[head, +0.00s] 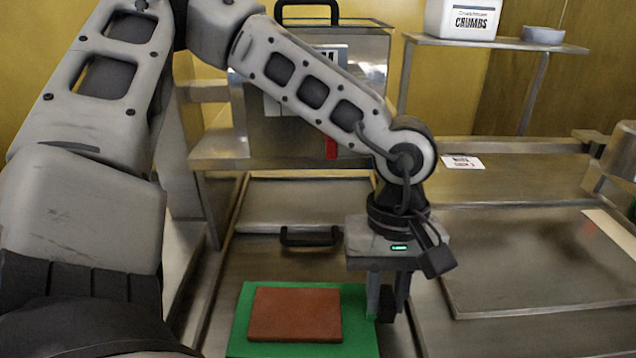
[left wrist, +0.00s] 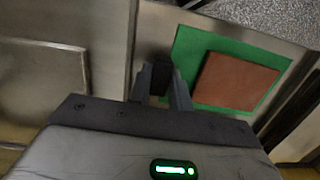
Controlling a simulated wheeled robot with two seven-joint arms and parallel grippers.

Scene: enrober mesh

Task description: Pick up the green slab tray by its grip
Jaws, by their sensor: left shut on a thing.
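The green slab tray (head: 362,322) lies at the bottom centre of the head view, with a flat brown slab (head: 296,314) on it. The tray also shows in the left wrist view (left wrist: 187,58). Its dark grip (head: 387,302) is at the tray's right side in the head view. My left gripper (head: 388,294) points down there, its fingers shut on the grip; the wrist view shows the dark grip between the fingers (left wrist: 160,84). I cannot tell whether the tray is clear of the surface. My right gripper is not in view.
A metal panel with a black handle (head: 310,237) lies behind the tray. A steel machine (head: 320,90) stands further back. A broad metal plate (head: 530,265) lies to the right. A crumbs tub (head: 462,18) and a grey dish (head: 543,34) sit on a shelf.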

